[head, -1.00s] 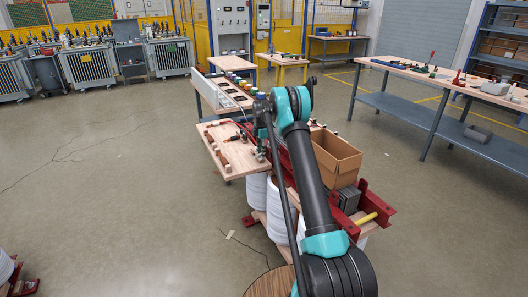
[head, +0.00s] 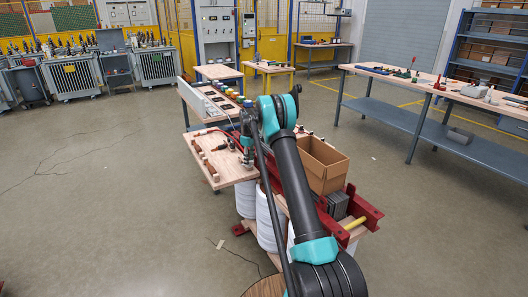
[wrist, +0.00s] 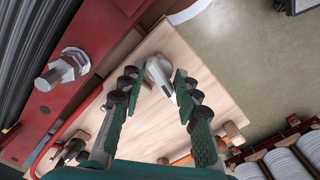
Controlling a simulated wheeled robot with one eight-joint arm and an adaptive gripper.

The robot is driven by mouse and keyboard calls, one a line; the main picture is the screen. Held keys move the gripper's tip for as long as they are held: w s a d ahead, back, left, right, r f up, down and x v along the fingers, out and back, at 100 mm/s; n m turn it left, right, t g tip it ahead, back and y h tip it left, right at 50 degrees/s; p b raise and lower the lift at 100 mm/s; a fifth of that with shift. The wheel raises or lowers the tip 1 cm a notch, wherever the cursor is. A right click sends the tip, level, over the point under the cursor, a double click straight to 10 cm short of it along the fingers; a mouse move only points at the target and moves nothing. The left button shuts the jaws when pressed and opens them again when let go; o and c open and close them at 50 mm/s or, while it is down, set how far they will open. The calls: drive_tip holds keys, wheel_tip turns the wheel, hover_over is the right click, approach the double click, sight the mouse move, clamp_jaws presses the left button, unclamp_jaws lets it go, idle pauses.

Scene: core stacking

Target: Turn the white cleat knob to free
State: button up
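A white knob (wrist: 161,76) with a tapered lever stands over the pale wooden board (wrist: 215,95) in the wrist view. My gripper (wrist: 156,82) is open, with its green-padded fingers on either side of the knob. The fingertips lie around it in the picture; I cannot tell whether either pad touches it. In the head view, the board (head: 232,174) lies under the end of my arm, and my gripper's fingers and the knob are too small and covered to make out.
A red steel beam with a large bolt (wrist: 62,70) runs close to the left of my gripper in the wrist view. A red cable (wrist: 62,135) curves below it. An open cardboard box (head: 322,166) stands right of my arm. Open floor (head: 100,190) lies to the left.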

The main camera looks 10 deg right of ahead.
drive_tip(key=m, duration=0.6)
drive_tip(key=shift+m, duration=0.3)
wheel_tip(320, 180, up, 18)
drive_tip(key=s+d+r+m+t, duration=0.1)
drive_tip(key=s, duration=1.2)
drive_tip(key=s+d+r+m+t, duration=0.1)
drive_tip(key=s, duration=1.2)
drive_tip(key=shift+d, duration=0.35)
drive_tip(key=shift+w, duration=0.1)
